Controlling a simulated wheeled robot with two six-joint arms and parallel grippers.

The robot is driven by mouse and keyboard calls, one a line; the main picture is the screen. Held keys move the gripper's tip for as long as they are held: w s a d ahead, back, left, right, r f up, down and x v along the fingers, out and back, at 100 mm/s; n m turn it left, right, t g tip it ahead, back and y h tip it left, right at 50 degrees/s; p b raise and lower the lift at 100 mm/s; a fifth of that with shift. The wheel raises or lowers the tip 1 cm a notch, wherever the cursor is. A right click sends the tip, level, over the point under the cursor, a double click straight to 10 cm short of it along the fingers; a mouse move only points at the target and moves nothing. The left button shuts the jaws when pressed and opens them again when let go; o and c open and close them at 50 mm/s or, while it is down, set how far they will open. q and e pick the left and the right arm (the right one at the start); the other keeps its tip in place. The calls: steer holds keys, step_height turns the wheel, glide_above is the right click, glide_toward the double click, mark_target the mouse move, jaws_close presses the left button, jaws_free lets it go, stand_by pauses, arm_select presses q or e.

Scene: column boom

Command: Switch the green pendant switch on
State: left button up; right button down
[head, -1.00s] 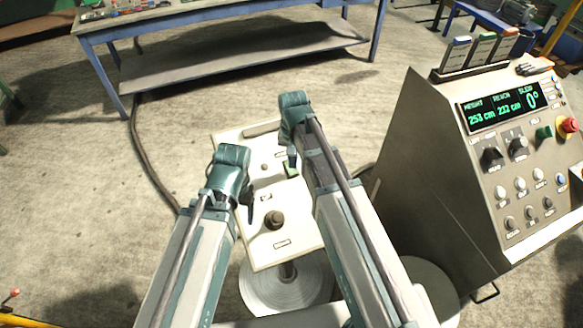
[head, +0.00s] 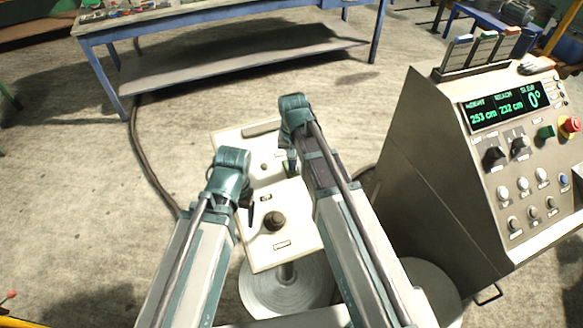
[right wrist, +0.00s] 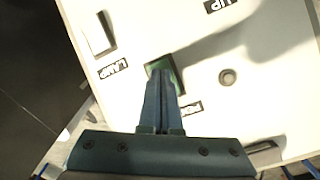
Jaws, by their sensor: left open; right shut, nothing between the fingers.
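The white pendant panel (head: 300,228) lies in front of me, below both arms. In the right wrist view the green switch (right wrist: 172,64) sits in a dark slot in the panel (right wrist: 285,85), partly hidden by my fingers. My right gripper (right wrist: 160,82) is shut and empty, with its tips over that switch. I cannot tell whether they touch it or which way it is tipped. In the head view this gripper (head: 291,165) covers the spot. My left gripper (head: 248,203) is open and empty at the panel's left side.
A white rocker (right wrist: 97,33) stands beside a LAMP label, left of the green switch. A round button (right wrist: 227,77) lies to its right. A dark knob (head: 275,221) stands near the panel's front. A console (head: 430,165) is at the right, and a blue table (head: 235,62) behind.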

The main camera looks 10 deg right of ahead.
arm_select(q)
step_height(320, 180, up, 7)
steer(key=p, duration=0.7)
arm_select(e)
step_height(320, 180, up, 7)
stand_by(0.4)
